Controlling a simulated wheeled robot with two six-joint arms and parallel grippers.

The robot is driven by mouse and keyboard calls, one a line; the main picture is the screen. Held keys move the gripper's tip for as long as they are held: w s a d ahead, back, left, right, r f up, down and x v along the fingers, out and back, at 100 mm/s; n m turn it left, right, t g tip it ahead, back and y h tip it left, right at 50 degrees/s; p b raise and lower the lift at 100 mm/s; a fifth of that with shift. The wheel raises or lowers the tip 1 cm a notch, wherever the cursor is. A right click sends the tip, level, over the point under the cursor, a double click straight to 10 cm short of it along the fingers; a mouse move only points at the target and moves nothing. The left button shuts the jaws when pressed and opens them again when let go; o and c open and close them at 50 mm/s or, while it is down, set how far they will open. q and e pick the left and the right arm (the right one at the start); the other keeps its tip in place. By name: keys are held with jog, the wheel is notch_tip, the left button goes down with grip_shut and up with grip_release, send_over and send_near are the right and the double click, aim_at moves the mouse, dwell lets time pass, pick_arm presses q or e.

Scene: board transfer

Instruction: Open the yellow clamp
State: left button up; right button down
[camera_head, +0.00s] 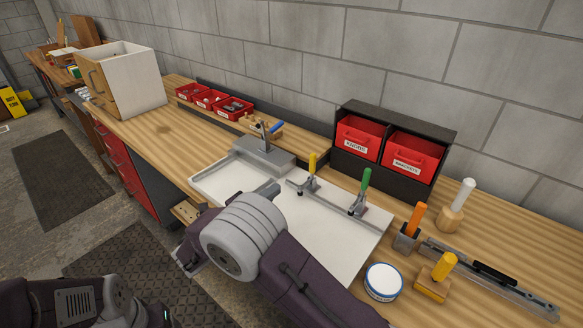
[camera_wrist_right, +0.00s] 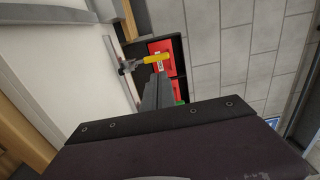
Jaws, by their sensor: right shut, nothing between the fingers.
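The yellow clamp has an upright yellow handle (camera_head: 312,163) on a metal base, mounted on a metal bar across the white board (camera_head: 337,246). In the right wrist view its yellow handle (camera_wrist_right: 155,58) shows beyond the fingers. My right gripper (camera_head: 272,187) is shut and empty above the board, left of the yellow clamp and apart from it. Its grey fingers also show in the right wrist view (camera_wrist_right: 155,94). A green-handled clamp (camera_head: 365,181) stands upright on the same bar to the right. My left forearm shows at the lower left; its gripper is out of view.
A blue-handled clamp (camera_head: 276,127) sits on a grey block at the board's far edge. A black rack (camera_head: 397,107) with red bins stands behind the clamps. A round white tin (camera_head: 383,281) and several handled tools lie to the right.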

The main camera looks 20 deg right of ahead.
send_near(311, 161)
jog(key=x, duration=0.5)
jog(key=shift+w+d+f, duration=0.15)
jog(key=shift+w+d, duration=0.05)
jog(key=shift+d, duration=0.15)
jog(key=shift+w+d, duration=0.2)
jog(key=shift+d, duration=0.3)
